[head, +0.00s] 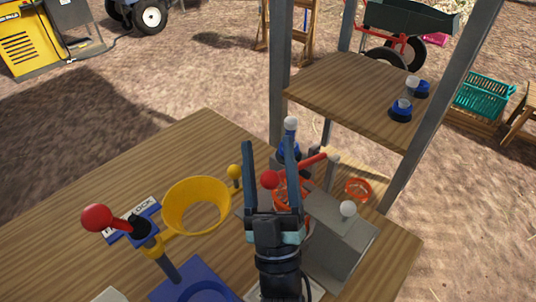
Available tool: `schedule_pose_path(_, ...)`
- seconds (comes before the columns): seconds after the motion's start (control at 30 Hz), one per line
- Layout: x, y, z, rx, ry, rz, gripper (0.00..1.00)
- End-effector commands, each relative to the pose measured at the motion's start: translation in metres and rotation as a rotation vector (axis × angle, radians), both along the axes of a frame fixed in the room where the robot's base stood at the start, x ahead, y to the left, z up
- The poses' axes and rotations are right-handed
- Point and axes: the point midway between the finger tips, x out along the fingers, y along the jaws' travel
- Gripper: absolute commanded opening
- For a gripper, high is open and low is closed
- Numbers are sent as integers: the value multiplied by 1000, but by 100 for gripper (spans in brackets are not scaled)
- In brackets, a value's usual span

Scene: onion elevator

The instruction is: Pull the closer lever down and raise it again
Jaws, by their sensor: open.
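Two levers with red knobs are in view. One red-knobbed lever (97,217) sticks out leftward at the left, on a blue mount (146,235) beside a plate whose lettering is partly hidden. The other has a red knob (270,180) and a red bar (314,161) at the grey machine on the right. I cannot tell for certain which is the closer lever. My gripper (270,147) points up the picture, fingers apart and empty. The second red knob shows between its fingers; I cannot tell whether they touch it. My gripper hides part of the machine.
A yellow funnel ring (197,205) and a yellow knob (234,172) stand between the levers. A grey housing (340,240) with a white knob (348,208) lies to the right. Grey posts (280,75) carry a wooden shelf (340,90). The wooden table (60,240) is bare at left.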

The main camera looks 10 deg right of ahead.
Motion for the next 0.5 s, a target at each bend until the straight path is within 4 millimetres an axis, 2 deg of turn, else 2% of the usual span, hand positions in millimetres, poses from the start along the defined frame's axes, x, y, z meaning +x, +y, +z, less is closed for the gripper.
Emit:
schedule_pose_path(0.17, -12, 0, -14, 0, 4, 0, 66)
schedule_pose_path(0.5, -49, 1, -48, 0, 2, 0, 66)
